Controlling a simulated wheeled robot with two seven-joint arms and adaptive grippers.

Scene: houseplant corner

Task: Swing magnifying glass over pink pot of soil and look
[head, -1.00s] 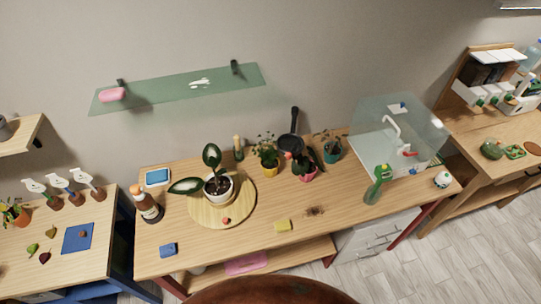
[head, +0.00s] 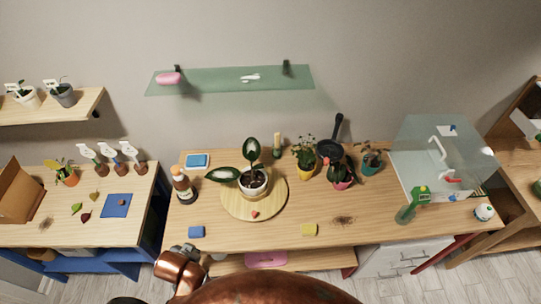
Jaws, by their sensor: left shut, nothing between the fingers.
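A black, round-headed thing with a long handle (head: 338,125), seemingly the magnifying glass, stands at the wooden table's back edge, behind and left of the pink pot. The pink pot (head: 342,184) holds a dark plant; its soil is mostly hidden by leaves and the dark round part. My left arm shows at the bottom left as a copper joint in front of the table. My left gripper (head: 126,300) seems to be the dark shape at the bottom edge, shut and empty, far from the pot; its fingers are not clear. My right gripper is not in view.
Yellow (head: 303,167) and teal (head: 371,166) pots flank the pink pot. A white pot stands on a round board (head: 233,211); a brown bottle (head: 183,188) is left. The table's front middle is mostly clear.

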